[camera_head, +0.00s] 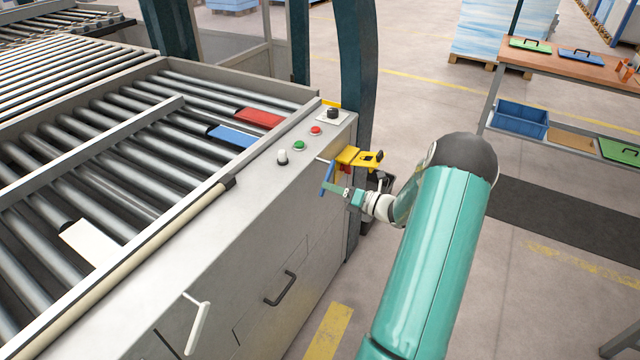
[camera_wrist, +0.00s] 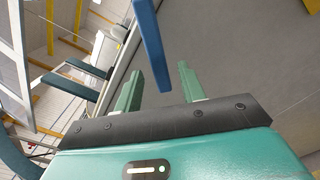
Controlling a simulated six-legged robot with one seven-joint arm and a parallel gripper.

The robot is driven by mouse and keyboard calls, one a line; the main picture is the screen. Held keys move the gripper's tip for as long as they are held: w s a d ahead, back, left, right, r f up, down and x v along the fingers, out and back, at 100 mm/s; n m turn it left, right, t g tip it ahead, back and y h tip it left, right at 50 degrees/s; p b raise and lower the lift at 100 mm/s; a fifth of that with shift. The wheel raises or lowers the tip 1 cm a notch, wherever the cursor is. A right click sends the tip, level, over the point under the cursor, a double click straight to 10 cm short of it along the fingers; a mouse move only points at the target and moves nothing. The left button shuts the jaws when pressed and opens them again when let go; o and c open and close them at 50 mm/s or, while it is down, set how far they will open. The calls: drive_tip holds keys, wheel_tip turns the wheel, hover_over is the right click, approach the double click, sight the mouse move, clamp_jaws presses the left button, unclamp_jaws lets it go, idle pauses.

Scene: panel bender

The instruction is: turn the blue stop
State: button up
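A blue lever-like bar (camera_head: 327,178) hangs from a short stem on the side of the grey machine, below the buttons. I take it to be the blue stop. In the wrist view the blue bar (camera_wrist: 152,45) comes down from the top edge, with its lower end between my two fingers in the picture. My gripper (camera_head: 337,190) is open beside the bar. Its green fingers stand apart in the wrist view (camera_wrist: 160,82). I see no clear contact, and the depth between fingers and bar is hard to tell.
A yellow bracket (camera_head: 358,158) juts out just right of the bar. Blue (camera_head: 232,136), red (camera_head: 258,117) and white (camera_head: 90,243) pieces lie among the rollers. A white handle (camera_head: 197,322) and a black handle (camera_head: 281,289) stick out of the machine's side.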

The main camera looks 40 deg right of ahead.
drive_tip(key=x, duration=0.5)
clamp_jaws()
